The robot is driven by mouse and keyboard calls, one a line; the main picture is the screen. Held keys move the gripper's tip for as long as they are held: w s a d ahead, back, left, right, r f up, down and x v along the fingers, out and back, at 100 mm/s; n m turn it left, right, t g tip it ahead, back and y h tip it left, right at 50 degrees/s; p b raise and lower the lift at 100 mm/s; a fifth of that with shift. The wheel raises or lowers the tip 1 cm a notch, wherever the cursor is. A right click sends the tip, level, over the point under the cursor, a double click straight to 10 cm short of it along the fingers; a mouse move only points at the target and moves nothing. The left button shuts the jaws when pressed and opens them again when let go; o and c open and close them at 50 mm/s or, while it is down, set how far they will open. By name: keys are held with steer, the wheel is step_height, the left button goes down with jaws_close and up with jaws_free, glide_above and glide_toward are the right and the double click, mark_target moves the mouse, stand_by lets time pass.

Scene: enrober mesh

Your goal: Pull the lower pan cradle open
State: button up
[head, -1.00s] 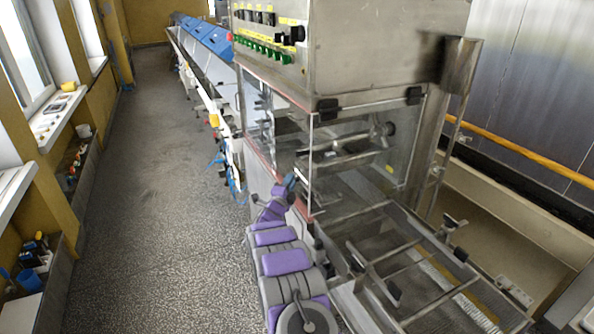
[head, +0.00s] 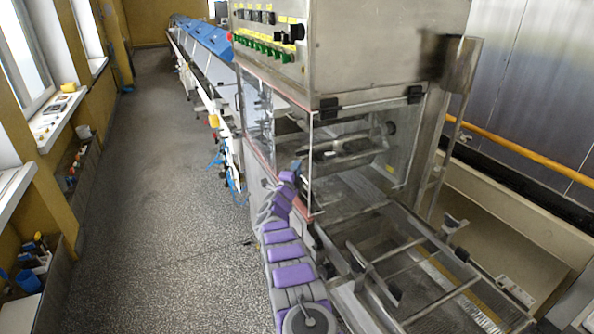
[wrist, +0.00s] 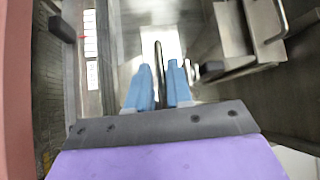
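My gripper (wrist: 158,70) has two blue fingers standing a little apart in the wrist view. A slim dark bar (wrist: 159,56) shows in the gap between them; light gaps seem to show on both sides of it, and I cannot tell whether anything touches. In the head view my gripper (head: 297,167) is small and partly hidden, at the left side of the clear-walled machine housing. Inside the housing, grey metal parts (head: 352,160) lie behind the clear panel. I cannot clearly make out which is the lower pan cradle.
The mesh conveyor frame (head: 400,268) with cross bars juts out at the right of my arm. The control box (head: 385,45) is above the housing. A long line with blue covers (head: 205,38) runs back. The speckled floor at left (head: 150,200) is clear.

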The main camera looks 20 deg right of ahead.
steer(key=shift+w+d, duration=0.25)
steer(key=shift+w, duration=0.1)
steer(key=shift+c, duration=0.5)
jaws_close()
